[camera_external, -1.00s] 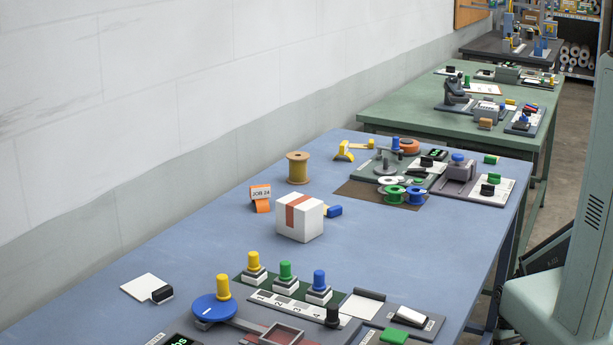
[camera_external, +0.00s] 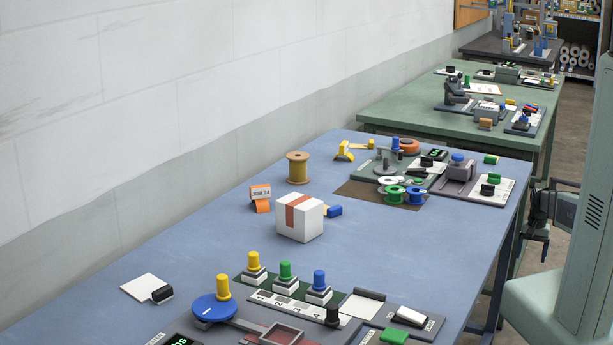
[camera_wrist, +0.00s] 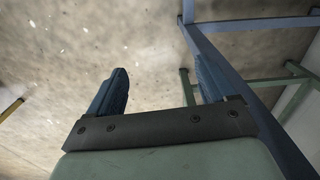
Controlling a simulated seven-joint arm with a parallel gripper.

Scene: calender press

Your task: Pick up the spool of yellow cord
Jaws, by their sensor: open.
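The spool of yellow cord (camera_external: 298,169) stands upright on the blue table near the wall, behind the white box. It is a tan-yellow spool with wider flanges at top and bottom. My gripper (camera_wrist: 160,84) shows in the wrist view with its two blue fingers wide apart and nothing between them. It points at the floor beside table legs. In the external view, a dark part of my arm's end shows beyond the table's right edge, far from the spool; the fingers are not clear there. The spool is not in the wrist view.
A white box (camera_external: 299,218) with a red-brown stripe stands in front of the spool. Small green, white and blue spools lie on a brown mat (camera_external: 352,195) to the right. The table's left middle is clear.

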